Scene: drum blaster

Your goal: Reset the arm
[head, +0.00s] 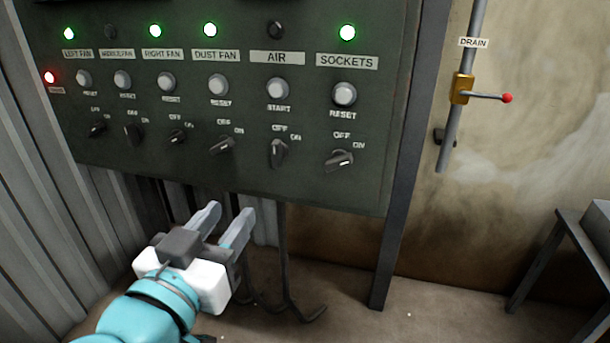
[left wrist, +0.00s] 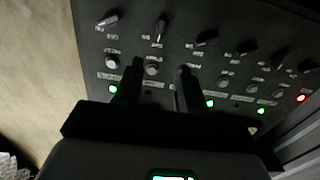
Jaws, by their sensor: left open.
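My left gripper (head: 228,214) is open and empty, just below the lower edge of the dark control panel (head: 225,180) in the head view. It appears apart from the panel, under the right fan and dust fan switches. In the left wrist view, the two dark fingers (left wrist: 159,70) stand apart with the panel behind them and nothing between them. My right gripper is in neither view.
Green lamps glow above left fan, right fan, dust fan (head: 210,29) and sockets (head: 347,32); the middle fan and air (head: 275,29) lamps are dark. A red lamp (head: 49,77) glows at left. A drain pipe with a red-tipped lever (head: 507,98) runs down the right wall.

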